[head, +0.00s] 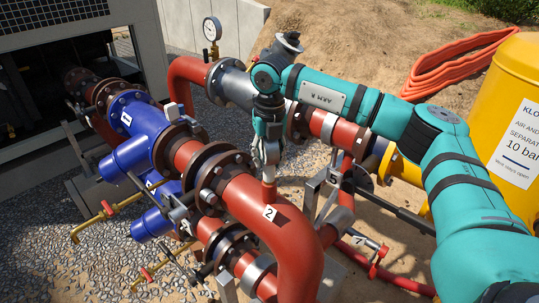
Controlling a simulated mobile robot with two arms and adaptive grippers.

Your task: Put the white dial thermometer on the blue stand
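A white round dial gauge (212,29) stands upright on a brass fitting on the far red pipe. I cannot tell whether it is a thermometer or a pressure gauge. I see no separate blue stand; the blue things in view are pipe bodies (150,125). My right gripper (268,178) points down just above a short red stub on the red pipe marked 2 (285,222). From this angle I cannot tell whether its fingers are open or shut, or whether they touch the stub. No thermometer shows in it. My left gripper is out of view.
Red and blue pipes with flanges and valve handles (90,222) crowd the middle. A yellow air and dirt separator (512,110) stands at the right, with an orange hose (460,62) behind it. A grey chiller housing (120,15) is at the upper left. Gravel lies at the lower left.

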